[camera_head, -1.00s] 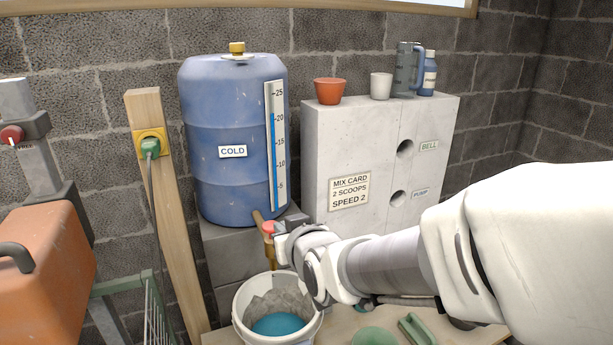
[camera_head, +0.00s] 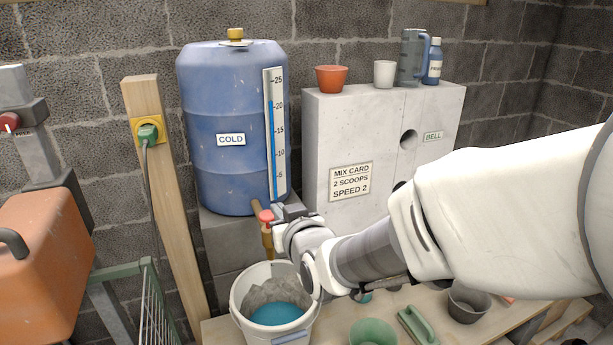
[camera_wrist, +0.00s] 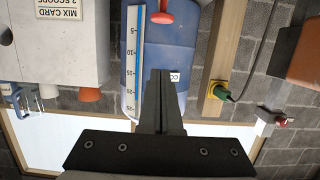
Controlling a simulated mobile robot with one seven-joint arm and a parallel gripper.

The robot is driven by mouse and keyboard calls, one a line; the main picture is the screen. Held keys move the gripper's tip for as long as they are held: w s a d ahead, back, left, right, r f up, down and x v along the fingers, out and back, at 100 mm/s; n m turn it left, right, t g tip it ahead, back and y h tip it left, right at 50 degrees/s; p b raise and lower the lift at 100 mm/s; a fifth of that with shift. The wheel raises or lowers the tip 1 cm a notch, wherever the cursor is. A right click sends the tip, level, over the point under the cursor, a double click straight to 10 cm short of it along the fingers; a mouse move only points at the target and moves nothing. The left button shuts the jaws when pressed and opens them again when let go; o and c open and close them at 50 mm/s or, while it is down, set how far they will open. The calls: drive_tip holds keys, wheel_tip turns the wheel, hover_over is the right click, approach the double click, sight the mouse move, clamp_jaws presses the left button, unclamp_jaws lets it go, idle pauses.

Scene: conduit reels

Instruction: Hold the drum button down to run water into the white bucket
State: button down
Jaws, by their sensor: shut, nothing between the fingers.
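The blue drum (camera_head: 230,120) stands on grey blocks, with a "COLD" label and a level gauge (camera_head: 275,130). Its red button (camera_head: 266,216) sits on the tap below and shows in the wrist view (camera_wrist: 161,17). The white bucket (camera_head: 240,318) stands under the tap, holding blue water (camera_head: 276,314) and a grey heap. No stream is clearly visible. My gripper (camera_head: 285,210) is shut and empty, just right of the button and slightly higher. In the wrist view the gripper (camera_wrist: 162,73) appears apart from the button. Contact cannot be told from the head view.
A concrete block (camera_head: 335,130) with a mix card stands right of the drum, bearing pots, a jug and a bottle. A wooden post (camera_head: 165,190) with a socket is left. A green bowl (camera_head: 373,333), a trowel (camera_head: 417,325) and a dark bucket (camera_head: 468,300) are at the front.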

hover_over(269, 220)
wheel_tip(269, 220, down, 2)
drive_tip(key=f, duration=0.1)
drive_tip(key=shift+s+d+f, duration=0.1)
drive_tip(key=shift+s+f, duration=0.05)
drive_tip(key=shift+f, duration=1.55)
drive_tip(key=shift+f+b, duration=1.05)
drive_tip(key=shift+b, duration=0.35)
idle(4.2)
